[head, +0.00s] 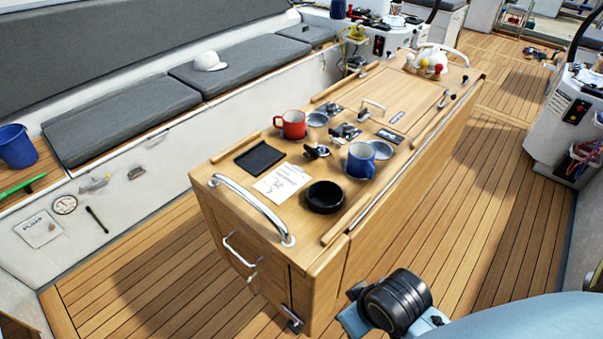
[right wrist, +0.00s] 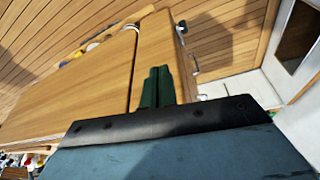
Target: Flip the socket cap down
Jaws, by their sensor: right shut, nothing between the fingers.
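A small dark and metallic fitting (head: 293,320), probably the socket with its cap, sits low on the near end of the wooden cockpit table (head: 225,217). It is too small to tell how the cap stands. In the right wrist view, a small dark fitting (right wrist: 194,61) stands out from the table's end, beyond the fingers; I cannot tell if it is the same one. My right gripper (right wrist: 158,75) is shut and empty, its green fingertips in front of the table's side. In the head view, my right wrist is right of the table's near end. My left gripper is not in view.
On the table are a red mug (head: 291,124), a blue mug (head: 361,160), a black bowl (head: 324,197), a paper note (head: 282,182) and a steel rail (head: 250,207). A handle (head: 238,250) stands out from its end. The teak floor (head: 440,235) right of the table is clear.

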